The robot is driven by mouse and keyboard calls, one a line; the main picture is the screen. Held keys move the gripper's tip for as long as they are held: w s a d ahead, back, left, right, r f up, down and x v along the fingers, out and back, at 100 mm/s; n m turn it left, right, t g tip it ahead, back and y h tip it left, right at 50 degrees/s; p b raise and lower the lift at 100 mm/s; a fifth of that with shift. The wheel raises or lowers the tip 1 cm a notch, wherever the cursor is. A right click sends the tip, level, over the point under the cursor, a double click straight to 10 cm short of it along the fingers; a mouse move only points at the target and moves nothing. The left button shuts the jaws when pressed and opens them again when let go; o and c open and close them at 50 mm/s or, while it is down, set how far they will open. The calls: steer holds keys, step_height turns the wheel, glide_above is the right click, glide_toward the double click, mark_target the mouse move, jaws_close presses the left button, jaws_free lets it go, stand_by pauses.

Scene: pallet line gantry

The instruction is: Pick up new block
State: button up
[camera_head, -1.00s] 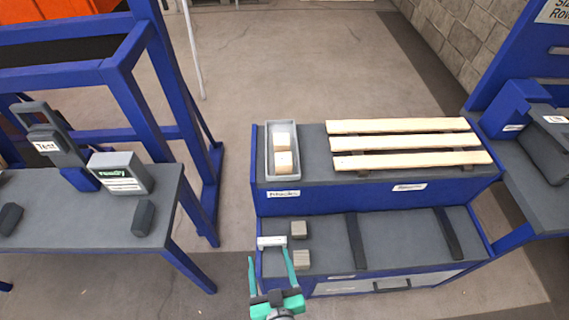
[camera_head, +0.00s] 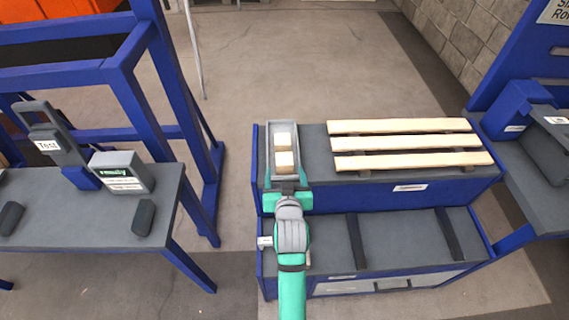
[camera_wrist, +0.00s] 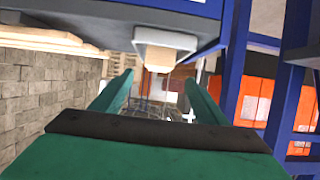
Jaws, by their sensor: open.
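A pale wooden block (camera_head: 285,161) lies in the near part of a narrow grey tray (camera_head: 267,140) at the left end of the upper bench. My gripper (camera_head: 286,180) is open and empty at the tray's near end, fingers pointing towards the blocks. In the wrist view one block (camera_wrist: 160,58) shows at the tray (camera_wrist: 140,38), beyond my spread fingers (camera_wrist: 158,82). A clear gap separates them there. The other block cannot be made out in that view.
A slatted wooden pallet (camera_head: 400,143) lies on the upper bench, right of the tray. The lower shelf (camera_head: 400,240) carries two dark strips; my arm covers its left part. A table with a test device (camera_head: 122,172) stands left, beside blue frame posts.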

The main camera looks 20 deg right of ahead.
mark_target(285, 162)
steer(key=x, duration=1)
steer(key=shift+f, duration=0.2)
steer(key=shift+c, duration=0.7)
steer(key=c, duration=1)
